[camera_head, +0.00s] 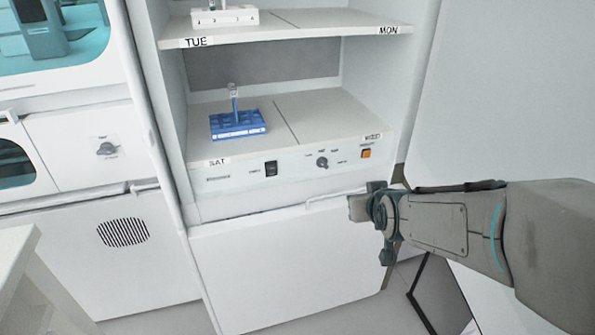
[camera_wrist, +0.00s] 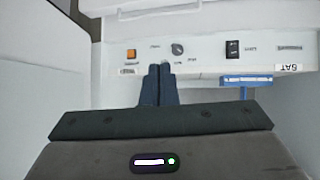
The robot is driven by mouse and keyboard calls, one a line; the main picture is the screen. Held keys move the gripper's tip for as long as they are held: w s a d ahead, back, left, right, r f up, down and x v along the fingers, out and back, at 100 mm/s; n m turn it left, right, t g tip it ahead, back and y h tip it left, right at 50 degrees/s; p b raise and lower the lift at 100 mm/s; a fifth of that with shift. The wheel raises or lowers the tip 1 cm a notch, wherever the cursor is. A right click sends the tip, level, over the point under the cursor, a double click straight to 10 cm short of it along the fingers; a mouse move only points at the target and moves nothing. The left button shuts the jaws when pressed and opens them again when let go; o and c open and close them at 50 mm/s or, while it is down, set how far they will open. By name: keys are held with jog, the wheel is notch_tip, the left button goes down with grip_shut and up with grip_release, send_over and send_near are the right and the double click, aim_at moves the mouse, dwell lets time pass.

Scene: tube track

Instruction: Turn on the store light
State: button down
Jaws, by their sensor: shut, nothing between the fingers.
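The store's control panel (camera_head: 235,180) runs below the lower shelf. It carries a black rocker switch (camera_head: 271,168), a round grey knob (camera_head: 322,162) and an orange square button (camera_head: 366,153). The small print beside them is too small to read surely. In the wrist view the panel is upside down: the orange button (camera_wrist: 131,54), knob (camera_wrist: 177,48) and black rocker switch (camera_wrist: 232,48) show beyond the fingers. My gripper (camera_head: 357,207) is in front of and below the panel's right part, apart from it. Its fingers (camera_wrist: 158,85) are shut and empty, pointing toward the panel between button and knob.
A blue rack (camera_head: 238,125) with a tube stands on the SAT half of the lower shelf (camera_head: 325,115). A white rack (camera_head: 225,15) stands on the upper shelf. A white bar handle (camera_head: 335,197) sticks out below the panel. A white wall (camera_head: 500,90) bounds the right.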

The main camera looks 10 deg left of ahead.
aim_at(274, 166)
jog(key=w+a+f+n+t+y+b, duration=0.1)
jog(key=w+a+f+t+y+b, duration=0.1)
jog(key=a+f+b, duration=0.4)
jog(key=w+a+f+t+y+b, duration=0.2)
jog(key=a+f+t+y+b, duration=0.2)
jog(key=a, duration=0.8)
notch_tip(274, 166, down, 2)
jog(key=y+b, duration=0.1)
jog(key=b, duration=0.2)
jog(key=shift+w+a+n+t+b, duration=0.4)
jog(key=shift+f, duration=0.1)
jog(key=b+x, duration=0.1)
jog(key=x, duration=1.3)
jog(key=shift+s+a, duration=0.1)
jog(key=shift+s, duration=0.05)
